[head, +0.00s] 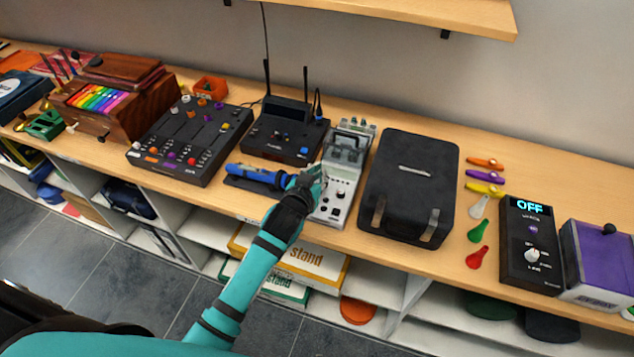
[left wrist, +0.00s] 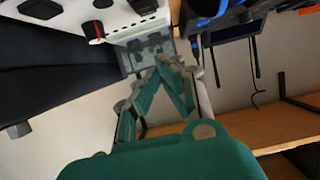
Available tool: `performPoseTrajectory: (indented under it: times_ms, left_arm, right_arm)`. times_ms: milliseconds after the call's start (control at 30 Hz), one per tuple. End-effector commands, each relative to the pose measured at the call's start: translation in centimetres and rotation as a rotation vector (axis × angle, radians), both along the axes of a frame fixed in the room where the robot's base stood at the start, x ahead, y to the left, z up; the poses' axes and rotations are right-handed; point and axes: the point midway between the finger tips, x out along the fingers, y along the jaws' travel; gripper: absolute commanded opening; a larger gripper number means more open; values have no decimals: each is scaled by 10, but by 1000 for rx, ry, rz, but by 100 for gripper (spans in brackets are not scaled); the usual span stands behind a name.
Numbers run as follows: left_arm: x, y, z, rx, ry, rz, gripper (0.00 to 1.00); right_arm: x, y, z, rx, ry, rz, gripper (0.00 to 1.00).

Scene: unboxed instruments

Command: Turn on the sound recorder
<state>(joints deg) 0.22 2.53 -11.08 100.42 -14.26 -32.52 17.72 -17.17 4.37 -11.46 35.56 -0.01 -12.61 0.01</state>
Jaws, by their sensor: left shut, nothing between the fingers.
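A pale grey-white device with knobs and a clear, cassette-like top section (head: 341,186) stands on the counter; it looks like the sound recorder, though no label can be read. My left gripper (head: 314,174) is over its left edge, shut and empty, and hides part of its left side. In the left wrist view the shut green fingers (left wrist: 168,72) point at the device's clear section. The white face (left wrist: 122,18) with black buttons and a red-marked knob shows above them. I cannot tell whether the fingertips touch it. My right gripper is not in view.
A blue handheld item (head: 255,175) lies left of my gripper. A black box with antennas (head: 285,135) stands behind it. A black case (head: 410,185) is close on the right. Farther right, a black device (head: 530,245) displays "OFF". Bare counter (head: 215,195) runs along the front.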

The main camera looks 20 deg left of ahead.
Motion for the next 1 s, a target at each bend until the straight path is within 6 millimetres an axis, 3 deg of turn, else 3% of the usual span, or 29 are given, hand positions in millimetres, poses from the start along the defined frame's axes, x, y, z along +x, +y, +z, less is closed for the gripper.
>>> performPoseTrajectory:
  times_ms: [100, 267, 667, 767, 967, 1000]
  left_arm:
    - [-5, 0, -20, -1, 7, 0, 0]
    - [-6, 0, -35, -2, 2, 1, 0]
    - [-7, 0, -40, -1, 0, -1, 0]
    - [-8, 0, -44, -3, -9, 0, 0]
    - [-11, 0, -59, -7, -97, 0, 0]
    - [-10, 0, -49, -5, -93, 0, 0]
  right_arm:
    - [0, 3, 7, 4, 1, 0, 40]
    - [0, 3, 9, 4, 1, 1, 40]
    - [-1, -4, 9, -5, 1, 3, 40]
    - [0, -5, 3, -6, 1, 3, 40]
    - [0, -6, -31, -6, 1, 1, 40]
    - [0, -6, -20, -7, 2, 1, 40]
